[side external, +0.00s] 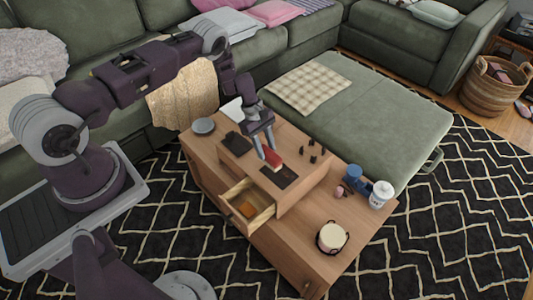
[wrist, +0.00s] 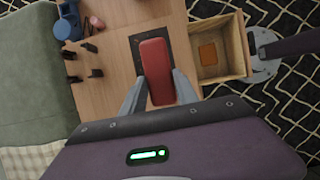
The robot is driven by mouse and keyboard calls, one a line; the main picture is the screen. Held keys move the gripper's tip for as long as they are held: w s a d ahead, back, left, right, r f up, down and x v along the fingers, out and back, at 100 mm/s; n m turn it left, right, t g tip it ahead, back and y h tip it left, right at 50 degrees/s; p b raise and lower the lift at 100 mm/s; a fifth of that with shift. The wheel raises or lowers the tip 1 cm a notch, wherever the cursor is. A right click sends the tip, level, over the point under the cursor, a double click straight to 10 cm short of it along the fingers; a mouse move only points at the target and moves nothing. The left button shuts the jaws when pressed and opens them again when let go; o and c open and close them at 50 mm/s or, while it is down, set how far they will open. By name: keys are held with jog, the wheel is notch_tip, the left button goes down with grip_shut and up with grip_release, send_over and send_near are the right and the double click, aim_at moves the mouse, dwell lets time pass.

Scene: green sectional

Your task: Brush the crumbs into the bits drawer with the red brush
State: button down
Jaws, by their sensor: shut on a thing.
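My gripper (side external: 264,148) is above the raised top of a wooden table, shut on a red brush (side external: 272,158). In the wrist view the red brush (wrist: 157,70) lies lengthwise between the two fingers of my gripper (wrist: 158,92). The brush is over a dark mat (side external: 278,178); I cannot tell whether it touches it. The bits drawer (side external: 262,213) is pulled open below the top, with a flat orange-brown piece (side external: 246,208) inside. In the wrist view the drawer (wrist: 240,45) is right of the brush. I cannot make out any crumbs.
Several small dark pieces (side external: 313,158) stand on the table top. A dark flat item (side external: 237,142) and a grey-blue plate (side external: 203,126) are at the left.

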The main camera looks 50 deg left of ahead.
jog(key=shift+r, duration=2.1)
